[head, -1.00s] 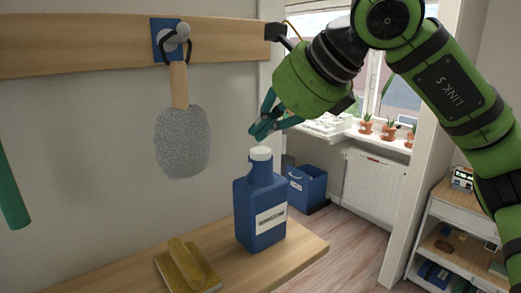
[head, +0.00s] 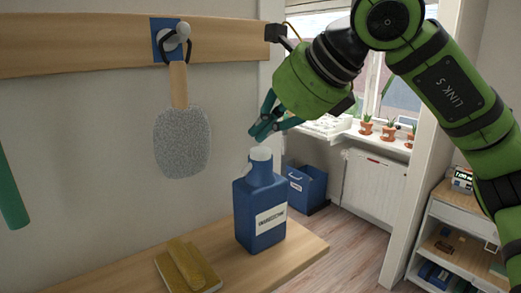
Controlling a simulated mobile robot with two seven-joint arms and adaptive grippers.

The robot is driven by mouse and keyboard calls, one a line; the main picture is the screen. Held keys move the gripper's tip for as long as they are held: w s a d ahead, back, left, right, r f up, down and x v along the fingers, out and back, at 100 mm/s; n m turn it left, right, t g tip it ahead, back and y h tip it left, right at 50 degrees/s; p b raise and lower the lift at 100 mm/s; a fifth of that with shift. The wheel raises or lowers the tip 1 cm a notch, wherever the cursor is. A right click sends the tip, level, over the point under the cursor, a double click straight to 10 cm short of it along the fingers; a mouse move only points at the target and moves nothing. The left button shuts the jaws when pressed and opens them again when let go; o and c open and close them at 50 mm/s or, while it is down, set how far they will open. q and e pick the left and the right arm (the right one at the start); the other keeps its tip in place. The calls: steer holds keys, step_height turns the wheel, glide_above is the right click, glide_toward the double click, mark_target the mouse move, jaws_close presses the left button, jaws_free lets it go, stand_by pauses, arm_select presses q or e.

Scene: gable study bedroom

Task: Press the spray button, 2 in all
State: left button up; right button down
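A blue bottle (head: 260,212) with a white label and a white top (head: 261,155) stands upright on the wooden shelf. The white top is the only part of it that looks like a spray button. My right gripper (head: 257,131) is just above the white top, with a small gap in the picture. Its teal fingers come together at the tips and hold nothing. My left gripper is not in view.
A yellow-brown block with a handle (head: 187,266) lies on the wooden shelf (head: 305,247) left of the bottle. A grey oval pad (head: 182,142) hangs from a wall hook. A blue bin (head: 306,188) stands on the floor behind.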

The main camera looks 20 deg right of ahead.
mark_target(265, 151)
steer(key=shift+f, duration=0.35)
steer(key=shift+f+b, duration=0.55)
steer(key=shift+b, duration=0.15)
steer(key=shift+r, duration=0.1)
stand_by(0.5)
steer(key=shift+r+p, duration=0.75)
steer(key=shift+r, duration=0.1)
step_height(265, 151, up, 5)
steer(key=p, duration=0.4)
steer(key=shift+r, duration=0.1)
stand_by(0.5)
